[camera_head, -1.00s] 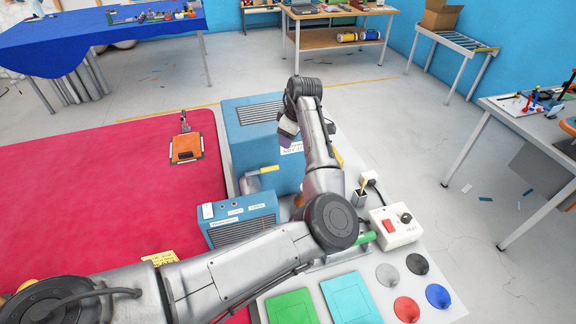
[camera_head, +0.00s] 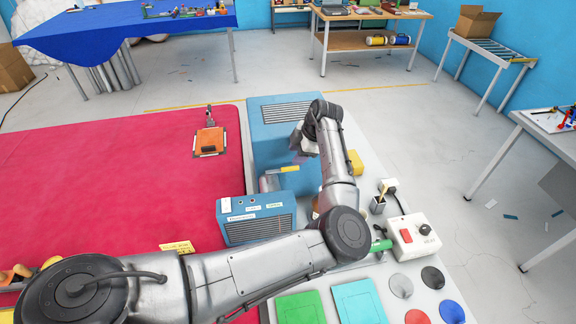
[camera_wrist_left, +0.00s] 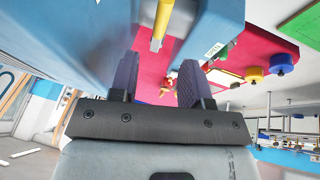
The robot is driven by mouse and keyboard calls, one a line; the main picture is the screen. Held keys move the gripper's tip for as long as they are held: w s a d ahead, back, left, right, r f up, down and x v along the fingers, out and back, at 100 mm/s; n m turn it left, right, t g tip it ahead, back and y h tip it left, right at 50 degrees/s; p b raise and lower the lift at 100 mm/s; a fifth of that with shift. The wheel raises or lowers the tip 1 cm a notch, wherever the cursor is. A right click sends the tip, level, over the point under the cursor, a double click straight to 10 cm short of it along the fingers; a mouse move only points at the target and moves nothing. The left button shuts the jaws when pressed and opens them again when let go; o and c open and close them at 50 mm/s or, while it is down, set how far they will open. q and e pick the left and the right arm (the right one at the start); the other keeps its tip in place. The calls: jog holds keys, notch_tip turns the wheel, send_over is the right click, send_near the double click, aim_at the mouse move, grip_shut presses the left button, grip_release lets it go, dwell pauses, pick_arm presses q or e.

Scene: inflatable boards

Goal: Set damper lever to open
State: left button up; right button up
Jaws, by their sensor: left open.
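The damper lever, with a yellow handle (camera_head: 289,169), sticks out from the side of the large blue box (camera_head: 265,128). Its yellow handle (camera_wrist_left: 162,22) also shows at the top of the left wrist view, beyond the fingertips. My left gripper (camera_head: 300,152) is beside the box, just above and to the right of the lever in the head view. In the left wrist view its two dark fingers (camera_wrist_left: 157,76) are spread apart with nothing between them. The lever's pivot is not clear. My right gripper is not in view.
A smaller blue unit with a grille (camera_head: 258,226) stands in front of the box. A white control box with a red switch (camera_head: 412,236), a dark cup (camera_head: 378,204) and coloured discs lie to the right.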

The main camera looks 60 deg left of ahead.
aim_at(286, 168)
pick_arm(q)
jog(key=x, duration=0.7)
jog(key=shift+s+a+f, duration=0.1)
grip_shut()
dwell(0.4)
